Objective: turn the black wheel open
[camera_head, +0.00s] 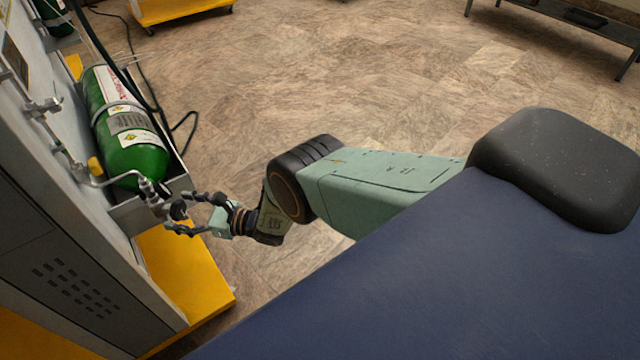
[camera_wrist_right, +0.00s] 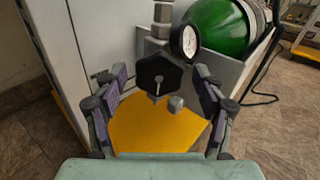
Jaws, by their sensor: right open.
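The black wheel (camera_wrist_right: 159,78) is a small lobed knob with a pale mark on its face, on the valve fitting below the green cylinder. In the head view the black wheel (camera_head: 178,210) is small and partly hidden by my fingers. My right gripper (camera_head: 180,212) is open, its fingers reaching around the valve area. In the right wrist view my right gripper (camera_wrist_right: 158,102) has one finger on each side of the wheel, with a visible gap on both sides. A round gauge (camera_wrist_right: 190,40) sits just above and right of the wheel. My left gripper is out of view.
The green cylinder (camera_head: 130,145) lies in a grey holder on the trainer cabinet (camera_head: 60,240). A yellow base (camera_head: 185,280) juts out below. Black cables hang by the cylinder. The tiled floor (camera_head: 330,80) behind is mostly clear, with a bench (camera_head: 590,25) at the far right.

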